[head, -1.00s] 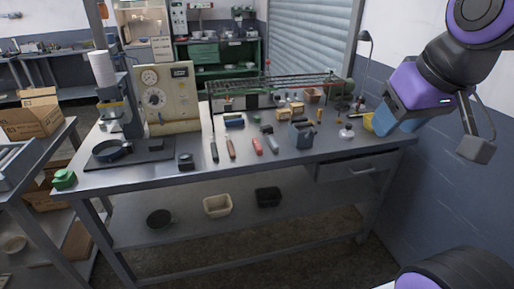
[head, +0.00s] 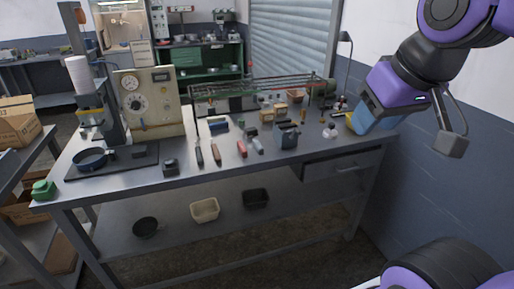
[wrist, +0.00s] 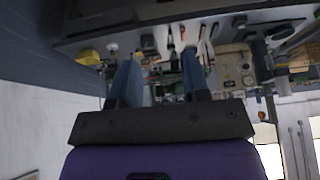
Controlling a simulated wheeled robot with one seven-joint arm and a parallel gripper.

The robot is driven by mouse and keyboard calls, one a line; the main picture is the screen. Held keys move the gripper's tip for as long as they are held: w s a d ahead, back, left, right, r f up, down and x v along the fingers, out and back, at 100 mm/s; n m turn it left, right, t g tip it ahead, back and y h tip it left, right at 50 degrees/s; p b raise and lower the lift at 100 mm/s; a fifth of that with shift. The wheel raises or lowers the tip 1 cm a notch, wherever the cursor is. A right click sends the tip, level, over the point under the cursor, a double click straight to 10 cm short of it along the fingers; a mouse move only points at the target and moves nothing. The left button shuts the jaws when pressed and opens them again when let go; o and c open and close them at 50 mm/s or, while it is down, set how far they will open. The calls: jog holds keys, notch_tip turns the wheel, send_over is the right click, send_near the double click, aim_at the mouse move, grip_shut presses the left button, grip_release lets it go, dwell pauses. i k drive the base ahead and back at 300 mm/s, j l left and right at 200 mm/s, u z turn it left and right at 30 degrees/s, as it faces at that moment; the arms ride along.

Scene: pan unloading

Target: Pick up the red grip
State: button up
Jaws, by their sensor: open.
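The red grip (head: 241,148) lies on the grey metal workbench (head: 150,183), in a row of slim tools near its middle. A brown-orange handle (head: 216,153) lies to its left and a pale grey piece (head: 257,146) to its right. My gripper (head: 368,121) is open and empty, raised near the right end of the bench, well to the right of the red grip. In the wrist view the blue fingers of my gripper (wrist: 158,68) stand apart, with the bench upside down beyond them.
A wire rack (head: 255,91) and a dial panel (head: 150,103) stand behind. A press with a black pan (head: 90,159) is at left. Bins (head: 205,210) sit on the lower shelf. A wall bounds the right.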

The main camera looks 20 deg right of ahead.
aim_at(243, 149)
jog(key=i+j, duration=1)
jog(key=j, duration=0.15)
jog(key=z, duration=0.05)
